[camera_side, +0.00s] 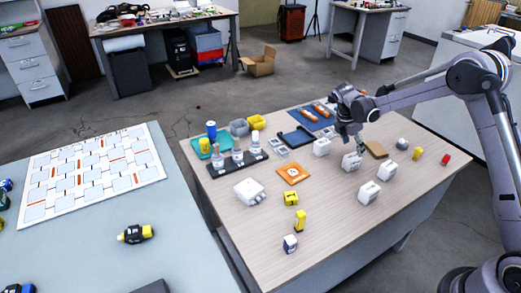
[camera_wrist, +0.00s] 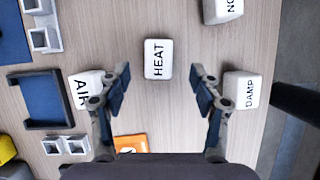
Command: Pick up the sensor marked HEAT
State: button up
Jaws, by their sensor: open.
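The sensor marked HEAT (camera_wrist: 158,59) is a white rounded block in the upper middle of the wrist view, its black lettering turned sideways. In the side view it appears to be the white block (camera_side: 351,163) just below my gripper (camera_side: 351,138). In the wrist view my gripper (camera_wrist: 159,80) is open and empty. Its two fingers lie to either side of the HEAT block in the picture, with gaps on both sides. The height above the block is hard to judge.
Another white block (camera_wrist: 222,8) is cut off at the top. A dark blue tray (camera_wrist: 40,98) is at left, an orange card (camera_wrist: 131,143) below.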

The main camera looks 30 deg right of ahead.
aim_at(352, 156)
jog(key=shift+a+x, duration=0.2)
jog(key=shift+x, duration=1.55)
jog(key=shift+a+x, duration=0.15)
jog(key=shift+x, duration=1.6)
jog(key=shift+w+f, duration=0.1)
jog(key=shift+f, duration=0.1)
jog(key=c, duration=1.3)
